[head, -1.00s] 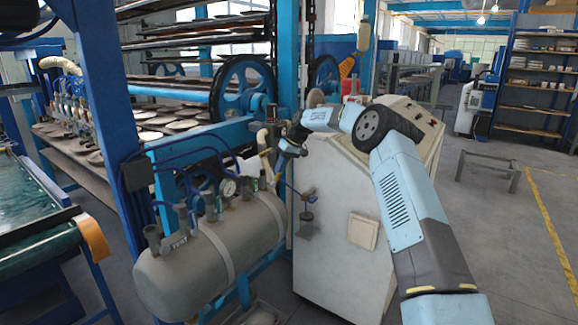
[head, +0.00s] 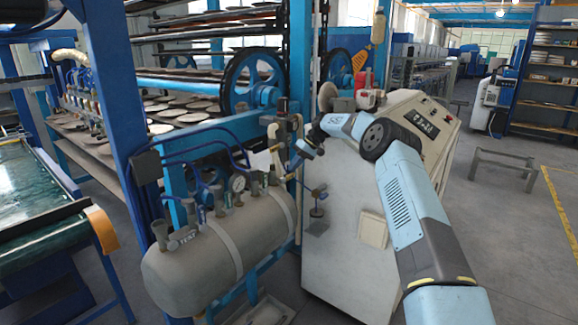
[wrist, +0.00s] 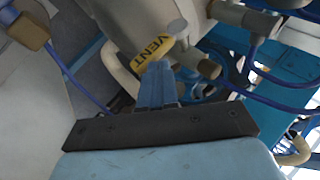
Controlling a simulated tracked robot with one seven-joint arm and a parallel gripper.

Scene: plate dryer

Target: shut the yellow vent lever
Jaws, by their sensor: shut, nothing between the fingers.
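The yellow lever marked VENT (wrist: 152,52) lies slanted in the upper middle of the wrist view, beside a grey metal valve fitting (wrist: 205,66). My gripper (wrist: 159,66) is shut and empty. Its blue fingertips reach the lower edge of the lever; I cannot tell whether they touch it. In the head view my gripper (head: 291,170) is at the right end of the grey tank (head: 212,245), by its top fittings. The lever is too small to make out surely there.
Blue hoses (wrist: 275,103) run close on the right in the wrist view. A pale cabinet (head: 340,255) stands right of the tank, below my arm. A blue frame post (head: 128,150) rises on the left. Open floor (head: 510,250) lies to the right.

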